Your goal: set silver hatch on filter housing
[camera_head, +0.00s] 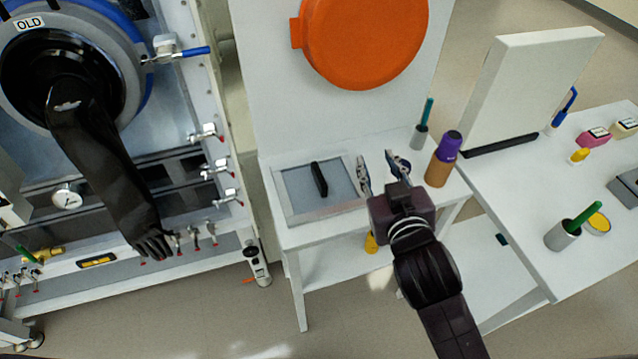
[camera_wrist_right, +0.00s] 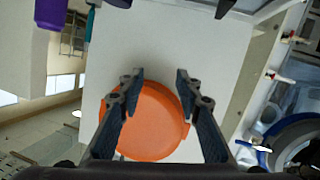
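A grey square plate (camera_head: 343,182) with a black bar handle (camera_head: 319,180) lies inside a pale frame (camera_head: 283,203) on a small white table. It looks like the silver hatch; I cannot tell whether the frame is the filter housing. My right gripper (camera_head: 380,164) is open and empty, just right of the frame, its fingers pointing toward the back. In the right wrist view the open fingers (camera_wrist_right: 160,76) show a white panel and an orange disc (camera_wrist_right: 153,125) beyond them, with nothing between the tips. My left gripper is not in view.
A purple-capped brown bottle (camera_head: 444,160) and a cup with a teal stick (camera_head: 419,136) stand right of my right gripper. The white back panel (camera_head: 270,90) rises behind. A glovebox with a hanging black glove (camera_head: 105,165) is at left. A white upright box (camera_head: 530,90) stands on the right table.

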